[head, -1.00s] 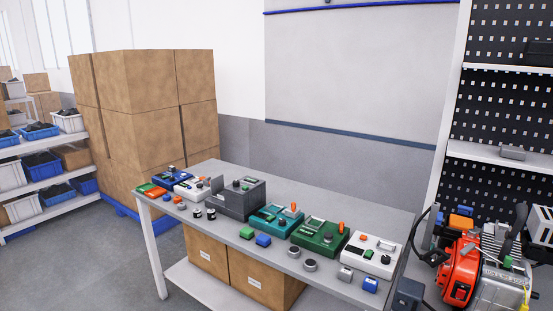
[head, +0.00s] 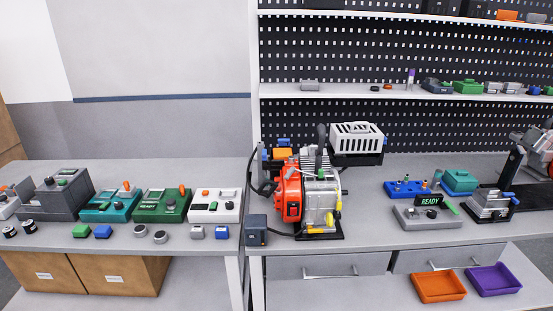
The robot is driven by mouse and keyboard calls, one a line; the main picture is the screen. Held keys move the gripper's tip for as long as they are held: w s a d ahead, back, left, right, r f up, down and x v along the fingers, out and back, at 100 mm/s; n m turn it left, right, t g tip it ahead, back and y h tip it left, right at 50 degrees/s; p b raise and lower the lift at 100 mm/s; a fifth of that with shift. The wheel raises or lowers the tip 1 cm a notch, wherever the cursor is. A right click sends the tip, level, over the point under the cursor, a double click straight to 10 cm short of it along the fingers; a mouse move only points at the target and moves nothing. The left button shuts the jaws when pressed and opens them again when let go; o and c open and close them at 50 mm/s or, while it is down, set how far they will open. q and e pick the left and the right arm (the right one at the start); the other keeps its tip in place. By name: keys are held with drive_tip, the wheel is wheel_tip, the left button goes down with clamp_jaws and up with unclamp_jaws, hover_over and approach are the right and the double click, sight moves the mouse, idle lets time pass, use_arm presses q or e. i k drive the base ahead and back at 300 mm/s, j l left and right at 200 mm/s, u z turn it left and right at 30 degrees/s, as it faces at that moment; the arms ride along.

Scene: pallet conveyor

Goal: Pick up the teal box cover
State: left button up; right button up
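A teal box-shaped piece (head: 459,181) sits on the grey workbench at the right, behind a grey device with a READY display (head: 427,214). It looks like a cover, but it is small here and I cannot tell if it rests on something. Another teal item, a flat control box (head: 111,205) with an orange knob, stands on the left table. Neither of my grippers shows in the head view.
A blue tray of small parts (head: 407,188) is left of the teal piece, and a metal clamp fixture (head: 490,205) is to its right. A red and silver engine (head: 308,197) stands on the bench. Orange (head: 438,287) and purple (head: 494,281) trays are at the lower right.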

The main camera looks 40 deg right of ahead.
sight(459, 181)
drive_tip(key=z, duration=2.4)
